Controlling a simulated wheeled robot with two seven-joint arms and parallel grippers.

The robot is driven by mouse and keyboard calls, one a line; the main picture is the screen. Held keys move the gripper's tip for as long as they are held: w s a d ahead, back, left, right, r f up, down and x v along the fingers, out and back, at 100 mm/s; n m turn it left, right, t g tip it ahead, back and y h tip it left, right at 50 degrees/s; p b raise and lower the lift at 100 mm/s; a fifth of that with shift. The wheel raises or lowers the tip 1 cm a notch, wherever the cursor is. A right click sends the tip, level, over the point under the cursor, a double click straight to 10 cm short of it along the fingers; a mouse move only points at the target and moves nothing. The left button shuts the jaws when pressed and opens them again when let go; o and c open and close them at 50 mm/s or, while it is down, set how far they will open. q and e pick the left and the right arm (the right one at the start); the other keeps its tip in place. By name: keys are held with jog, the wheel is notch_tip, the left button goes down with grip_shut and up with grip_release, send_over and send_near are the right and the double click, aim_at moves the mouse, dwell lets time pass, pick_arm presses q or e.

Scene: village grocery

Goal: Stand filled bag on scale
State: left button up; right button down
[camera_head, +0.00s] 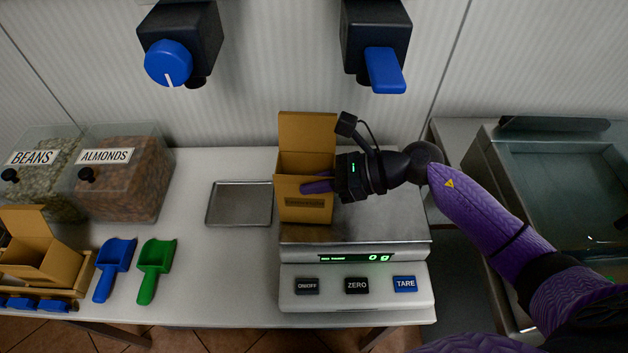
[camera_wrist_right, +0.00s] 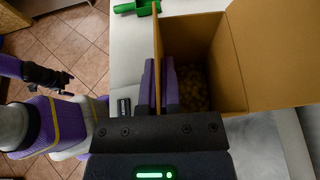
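The filled bag is an open brown cardboard carton (camera_head: 305,207) with its lid flap up. In the right wrist view yellowish pieces (camera_wrist_right: 193,88) lie inside it. It is upright at the left rear of the scale (camera_head: 357,290); I cannot tell whether its base touches the steel plate (camera_head: 365,231). The scale display (camera_head: 355,258) is lit green and seems to show zero. My right gripper (camera_head: 318,186) comes from the right. Its purple fingers (camera_wrist_right: 159,88) are close together on both sides of one carton wall. A dark and purple part at the left of the wrist view seems to be my left arm.
A metal tray (camera_head: 240,204) lies left of the carton. Blue (camera_head: 115,266) and green (camera_head: 155,268) scoops, more cartons (camera_head: 45,262), and bins of beans (camera_head: 40,175) and almonds (camera_head: 125,185) are further left. Blue-handled dispensers (camera_head: 385,70) hang above. A steel basin (camera_head: 565,190) is at right.

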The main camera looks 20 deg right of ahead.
dwell(0.3)
jog(key=shift+f+b, duration=0.3)
jog(key=shift+b, duration=0.15)
jog(key=c, duration=0.7)
grip_release()
jog(key=shift+c, duration=0.2)
jog(key=shift+d, duration=0.1)
jog(key=v, duration=0.9)
jog(key=shift+s+d+r, duration=0.2)
jog(key=shift+d+r, duration=0.05)
jog(key=shift+s, duration=0.1)
